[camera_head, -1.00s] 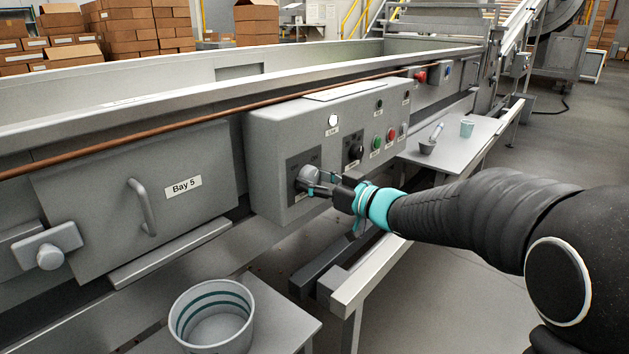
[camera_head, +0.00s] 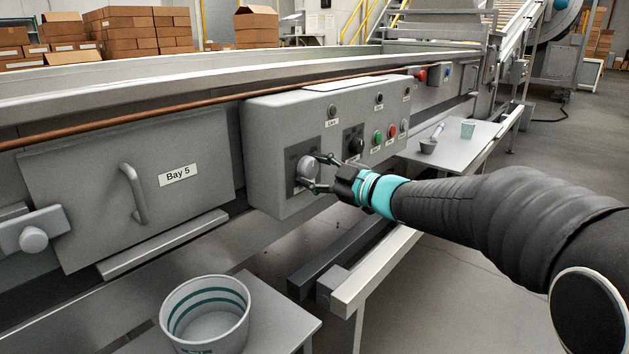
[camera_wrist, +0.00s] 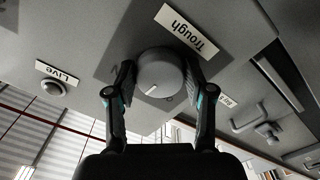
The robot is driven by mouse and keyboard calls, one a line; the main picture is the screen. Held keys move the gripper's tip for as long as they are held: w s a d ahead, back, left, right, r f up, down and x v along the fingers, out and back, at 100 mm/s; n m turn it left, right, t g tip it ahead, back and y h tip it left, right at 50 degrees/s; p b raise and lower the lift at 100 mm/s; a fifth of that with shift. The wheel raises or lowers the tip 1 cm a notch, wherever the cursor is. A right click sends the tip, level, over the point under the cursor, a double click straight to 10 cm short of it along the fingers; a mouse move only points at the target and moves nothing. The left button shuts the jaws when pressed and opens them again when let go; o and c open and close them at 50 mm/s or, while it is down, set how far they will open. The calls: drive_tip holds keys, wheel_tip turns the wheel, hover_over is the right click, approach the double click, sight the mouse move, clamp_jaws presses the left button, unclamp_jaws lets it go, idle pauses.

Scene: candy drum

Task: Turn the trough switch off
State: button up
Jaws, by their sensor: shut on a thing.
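The trough switch is a round grey knob (camera_head: 307,169) on a dark plate at the left of the grey control box (camera_head: 275,130). In the wrist view the knob (camera_wrist: 160,72) sits beside the "Trough" label (camera_wrist: 187,30), and its white pointer line points down-left in the picture. My gripper (camera_head: 315,173) is shut on the knob, one finger on each side. In the wrist view both fingers of my gripper (camera_wrist: 160,90) flank it. The "Live" lamp (camera_head: 332,110) above the knob is dark. The plate's position markings are mostly hidden or too small to read.
The Bay 5 door (camera_head: 110,200) is left. A bucket (camera_head: 205,315) stands below; a side table (camera_head: 465,140) holds cups.

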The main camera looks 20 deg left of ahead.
drive_tip(key=n+b, duration=0.3)
drive_tip(key=n, duration=0.2)
drive_tip(key=shift+n+b, duration=0.3)
drive_tip(key=shift+b, duration=0.05)
drive_tip(key=shift+r+n+b, duration=0.15)
drive_tip(key=shift+n+b, duration=0.4)
drive_tip(key=shift+n, duration=1.75)
drive_tip(key=o, duration=1.2)
drive_tip(key=shift+c, duration=0.2)
drive_tip(key=v, duration=1.2)
